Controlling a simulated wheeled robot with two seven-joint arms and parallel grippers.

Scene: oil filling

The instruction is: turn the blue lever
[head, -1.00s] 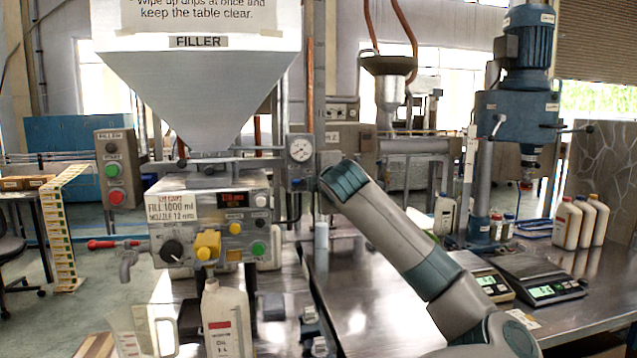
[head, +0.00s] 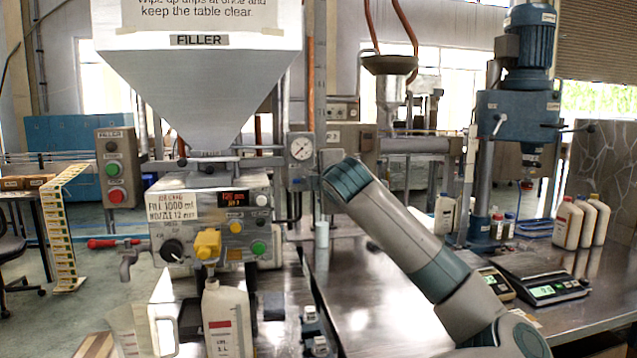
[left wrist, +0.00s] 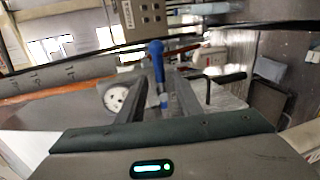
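The blue lever (left wrist: 158,62) stands upright in the left wrist view, with its lower end between the two dark fingers of my left gripper (left wrist: 165,85). The fingers look apart, with gaps beside the lever, so the gripper appears open around it. I cannot tell whether either finger touches it. In the head view I cannot make out the blue lever or a gripper. One grey and teal arm of mine reaches up from the lower right, its far end by the gauge. My right gripper is not in view.
A round gauge (head: 301,147) is on the filler pipework and also shows in the left wrist view (left wrist: 116,98). The filler panel (head: 220,222), a white jug (head: 226,318) and scales (head: 548,287) stand around. Bottles (head: 567,224) are at right. The steel table (head: 375,318) has free room.

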